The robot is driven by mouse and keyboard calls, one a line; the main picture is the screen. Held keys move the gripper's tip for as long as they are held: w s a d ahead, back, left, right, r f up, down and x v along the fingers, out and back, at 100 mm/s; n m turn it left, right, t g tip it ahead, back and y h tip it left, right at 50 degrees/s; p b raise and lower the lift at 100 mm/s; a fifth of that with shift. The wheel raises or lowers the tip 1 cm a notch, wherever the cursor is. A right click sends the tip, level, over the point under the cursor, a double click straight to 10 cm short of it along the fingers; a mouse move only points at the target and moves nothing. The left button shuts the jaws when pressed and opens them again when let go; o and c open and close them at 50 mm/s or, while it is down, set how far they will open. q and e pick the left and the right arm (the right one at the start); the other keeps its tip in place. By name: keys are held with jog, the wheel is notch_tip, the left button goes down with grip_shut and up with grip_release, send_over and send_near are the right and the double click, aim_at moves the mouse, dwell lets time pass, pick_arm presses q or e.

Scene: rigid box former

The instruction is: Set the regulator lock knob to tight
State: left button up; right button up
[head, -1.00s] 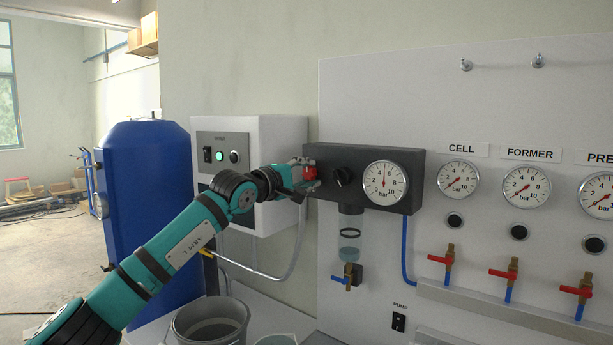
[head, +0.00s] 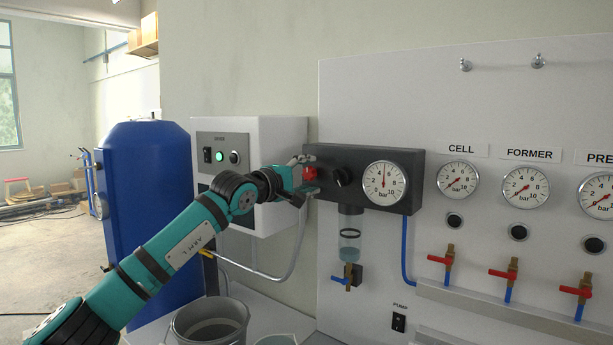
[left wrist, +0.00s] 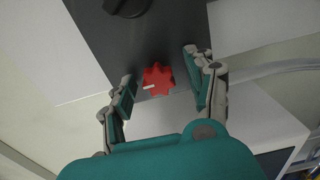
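The regulator (head: 400,160) is a dark block on the light panel, with a pressure gauge (head: 384,184) whose needle points nearly straight up and a black knob (head: 342,177). A red lobed knob (head: 310,174), which looks like the lock knob, sits at its left end. In the left wrist view the red knob (left wrist: 158,78) has a white mark pointing left. My left gripper (head: 304,175) is open around the red knob, one finger on each side, with gaps showing in the left wrist view (left wrist: 160,71). My right gripper is not in view.
A white control box (head: 270,135) with a green light is close behind my left gripper. A blue tank (head: 147,180) stands at left. A grey bucket (head: 210,320) is below, and a clear bowl (head: 349,247) hangs under the regulator. Red-handled valves (head: 441,260) are to the right.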

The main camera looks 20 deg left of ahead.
pick_arm(q)
jog(key=shift+s, duration=0.1)
jog(key=v, duration=1.1)
jog(key=shift+s+a, duration=0.15)
jog(key=shift+s, duration=0.25)
jog(key=shift+r, duration=0.1)
